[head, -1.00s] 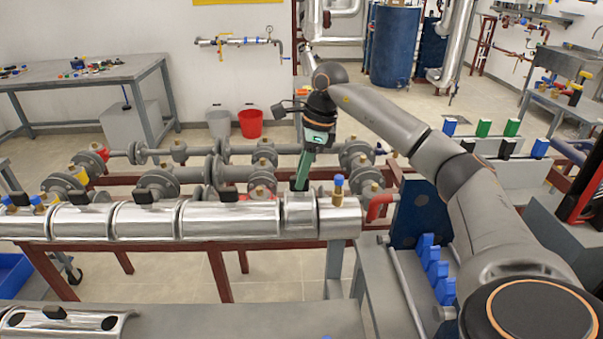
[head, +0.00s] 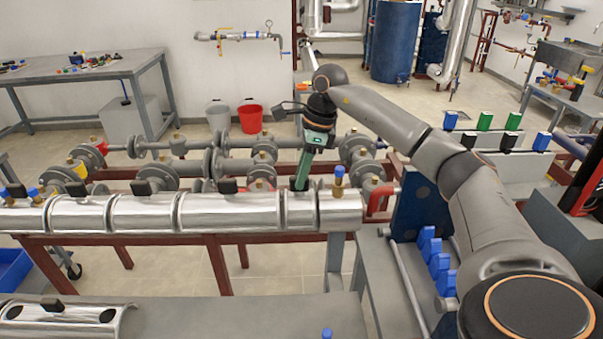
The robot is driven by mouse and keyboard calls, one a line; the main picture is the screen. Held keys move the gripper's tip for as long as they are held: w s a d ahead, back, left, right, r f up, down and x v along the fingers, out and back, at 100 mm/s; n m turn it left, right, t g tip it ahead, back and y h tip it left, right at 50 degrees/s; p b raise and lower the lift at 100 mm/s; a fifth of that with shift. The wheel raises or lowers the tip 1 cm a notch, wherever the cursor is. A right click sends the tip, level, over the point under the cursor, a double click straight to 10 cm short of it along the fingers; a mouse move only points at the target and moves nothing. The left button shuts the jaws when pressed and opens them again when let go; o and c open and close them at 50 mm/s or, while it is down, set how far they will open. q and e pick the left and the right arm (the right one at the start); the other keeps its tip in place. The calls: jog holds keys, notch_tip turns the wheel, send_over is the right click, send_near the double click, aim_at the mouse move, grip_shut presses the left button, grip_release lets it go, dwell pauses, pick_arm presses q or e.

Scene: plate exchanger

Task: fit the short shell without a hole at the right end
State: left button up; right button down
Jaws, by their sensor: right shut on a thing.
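A row of shiny metal shells (head: 145,213) covers the long horizontal pipe across the left and middle. Near its right end is a narrow short shell (head: 300,213) with no hole that I can see. My right gripper (head: 301,187) comes down from above and is shut at its top, apparently on its handle; the fingertips hide that part. The short shell lies in line with its neighbours, a longer shell on the left and an end shell (head: 341,210) on the right. A brass fitting with a blue cap (head: 339,176) stands up through the end shell. My left gripper is out of view.
A shell with dark holes (head: 62,320) lies on the grey front bench (head: 240,318). Valves and flanged pipes (head: 262,152) stand close behind the row. Blue clamps (head: 435,262) stand on the right bench. A red bent pipe (head: 379,199) is beside the row's right end.

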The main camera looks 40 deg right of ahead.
jog(key=c, duration=0.7)
grip_release()
notch_tip(320, 180, up, 5)
jog(key=p, duration=0.5)
jog(key=shift+r, duration=2)
